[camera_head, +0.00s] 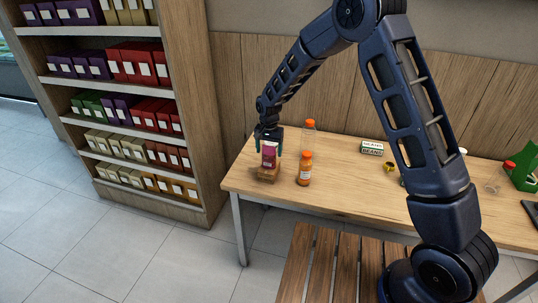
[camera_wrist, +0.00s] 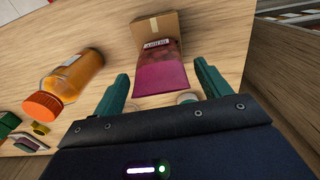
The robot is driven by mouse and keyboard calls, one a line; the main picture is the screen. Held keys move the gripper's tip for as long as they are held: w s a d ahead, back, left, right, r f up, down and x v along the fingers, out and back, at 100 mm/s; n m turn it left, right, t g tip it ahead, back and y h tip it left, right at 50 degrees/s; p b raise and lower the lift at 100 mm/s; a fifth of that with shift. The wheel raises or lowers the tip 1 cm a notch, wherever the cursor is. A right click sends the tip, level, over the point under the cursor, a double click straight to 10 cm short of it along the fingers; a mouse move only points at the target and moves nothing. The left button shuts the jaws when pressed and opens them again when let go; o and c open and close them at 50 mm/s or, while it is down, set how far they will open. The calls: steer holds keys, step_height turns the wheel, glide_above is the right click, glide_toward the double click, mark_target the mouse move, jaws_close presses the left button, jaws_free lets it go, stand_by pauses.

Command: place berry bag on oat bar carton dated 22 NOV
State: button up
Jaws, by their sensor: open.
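The berry bag (camera_head: 269,153), pink and purple, appears upright on top of a small brown carton (camera_head: 266,174) near the table's left end. In the wrist view the bag (camera_wrist: 160,78) overlaps the near side of the cardboard carton (camera_wrist: 172,26). A small pale label shows where they meet; its print is too small to read, so I cannot tell the carton's date. My gripper (camera_head: 269,147) is open at the bag's upper part. In the wrist view its teal fingers (camera_wrist: 162,88) stand on either side of the bag, with visible gaps.
An orange-capped juice bottle (camera_head: 305,170) stands just right of the carton, with a clear orange-capped bottle (camera_head: 309,135) behind it. Shelves (camera_head: 128,110) stand left, beyond a gap.

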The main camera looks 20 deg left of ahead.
step_height(320, 180, up, 9)
steer(key=shift+r, duration=0.1)
stand_by(0.3)
steer(key=shift+w+d+r, duration=0.1)
steer(key=shift+d+r, duration=0.1)
steer(key=d+r+t, duration=0.1)
steer(key=d+r, duration=0.6)
steer(key=d, duration=0.3)
steer(key=d+r+y, duration=0.1)
steer(key=d+r, duration=0.5)
steer(key=d, duration=0.5)
steer(key=d+r+t, duration=0.1)
steer(key=d+r, duration=0.6)
steer(key=d, duration=0.3)
steer(key=s+d+r+t+h, duration=0.1)
steer(key=s+d+r+t, duration=0.1)
steer(key=s+d, duration=1.9)
steer(key=shift+s+d+r+t, duration=0.15)
steer(key=shift+d+r+t, duration=0.2)
steer(key=shift+d, duration=0.45)
